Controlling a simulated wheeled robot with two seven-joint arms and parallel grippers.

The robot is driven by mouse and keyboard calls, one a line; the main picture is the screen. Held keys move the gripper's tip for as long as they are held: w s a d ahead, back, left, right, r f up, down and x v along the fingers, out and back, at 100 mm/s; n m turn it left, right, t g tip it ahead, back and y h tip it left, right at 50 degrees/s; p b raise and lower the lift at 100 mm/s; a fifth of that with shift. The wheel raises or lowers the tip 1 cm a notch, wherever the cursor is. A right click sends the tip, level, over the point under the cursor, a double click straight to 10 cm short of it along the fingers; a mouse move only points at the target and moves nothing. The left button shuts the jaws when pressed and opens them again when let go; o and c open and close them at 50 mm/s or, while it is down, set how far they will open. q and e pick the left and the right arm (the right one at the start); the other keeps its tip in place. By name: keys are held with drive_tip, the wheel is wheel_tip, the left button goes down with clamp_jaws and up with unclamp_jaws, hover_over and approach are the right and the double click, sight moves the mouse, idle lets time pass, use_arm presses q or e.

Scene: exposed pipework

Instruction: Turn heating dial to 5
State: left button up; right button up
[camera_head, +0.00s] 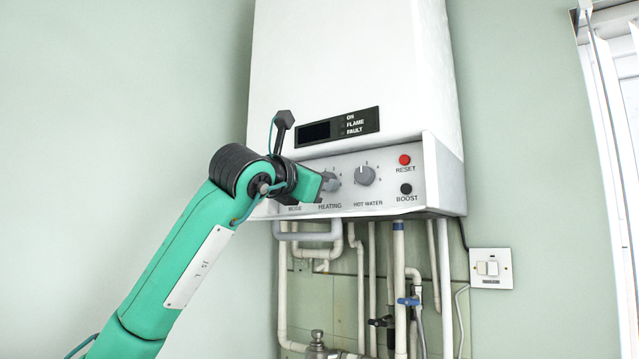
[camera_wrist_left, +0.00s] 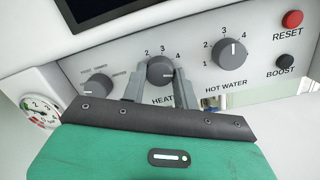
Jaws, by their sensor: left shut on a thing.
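The heating dial (camera_head: 331,181) is a grey round knob on the boiler's control panel, above the label HEATING. In the left wrist view the dial (camera_wrist_left: 161,68) sits between the two grey fingers of my left gripper (camera_wrist_left: 160,80), which is shut on it, one finger on each side. The numbers 2, 3 and 4 show around its upper rim; the 5 is hidden by the right finger. Its pale mark appears to point right, below the 4. In the head view my left gripper (camera_head: 322,188) covers part of the dial. My right gripper is out of view.
The hot water dial (camera_head: 365,175) is just right, with the red reset button (camera_head: 404,160) and black boost button (camera_head: 405,189) beyond. The mode dial (camera_wrist_left: 97,86) and a gauge (camera_wrist_left: 40,112) are left. Pipes (camera_head: 399,270) run below the white boiler (camera_head: 345,60).

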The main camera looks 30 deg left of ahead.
use_arm(q)
drive_tip(key=shift+m, duration=0.7)
drive_tip(key=o, duration=1)
